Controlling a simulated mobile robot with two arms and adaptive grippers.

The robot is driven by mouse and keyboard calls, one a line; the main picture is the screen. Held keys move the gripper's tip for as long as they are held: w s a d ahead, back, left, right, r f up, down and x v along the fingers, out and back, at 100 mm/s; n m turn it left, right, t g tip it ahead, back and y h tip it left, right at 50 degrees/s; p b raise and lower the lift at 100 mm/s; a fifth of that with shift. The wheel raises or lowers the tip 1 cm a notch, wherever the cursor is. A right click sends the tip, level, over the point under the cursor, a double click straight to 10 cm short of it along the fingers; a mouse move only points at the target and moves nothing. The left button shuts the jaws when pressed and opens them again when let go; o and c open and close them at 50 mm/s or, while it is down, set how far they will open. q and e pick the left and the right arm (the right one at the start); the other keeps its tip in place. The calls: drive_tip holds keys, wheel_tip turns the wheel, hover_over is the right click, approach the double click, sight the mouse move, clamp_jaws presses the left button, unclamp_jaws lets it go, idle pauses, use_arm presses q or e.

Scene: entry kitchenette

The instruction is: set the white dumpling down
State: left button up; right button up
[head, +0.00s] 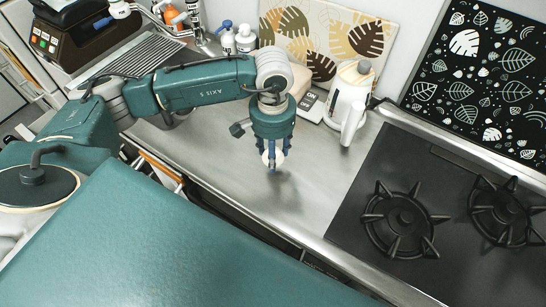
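My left gripper (272,160) hangs pointing down over the bare metal counter (238,191). A small whitish thing, which looks like the white dumpling (266,157), shows between its fingers, mostly hidden by them. The fingers appear closed around it. A soft shadow on the counter below and to the right suggests the gripper is a little above the surface, but the exact gap cannot be told. My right gripper is not in view.
A white kettle (347,107) stands behind and right of the gripper. A black stove (452,232) with burners lies to the right. Bottles (237,40) and a leaf-patterned board (325,37) stand at the back. The counter around and in front of the gripper is clear.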

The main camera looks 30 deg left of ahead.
use_arm(q)
wheel_tip(320, 180, down, 3)
drive_tip(key=shift+s+r+p, duration=0.1)
drive_tip(key=shift+r+p, duration=0.1)
drive_tip(key=shift+p, duration=0.15)
drive_tip(key=shift+f, duration=0.25)
drive_tip(key=shift+f+b, duration=0.2)
drive_tip(key=shift+b, duration=0.15)
drive_tip(key=o, duration=1.1)
drive_tip(key=shift+o, duration=1.1)
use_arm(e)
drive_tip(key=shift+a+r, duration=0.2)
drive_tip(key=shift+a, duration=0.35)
use_arm(q)
drive_tip(key=shift+r, duration=0.1)
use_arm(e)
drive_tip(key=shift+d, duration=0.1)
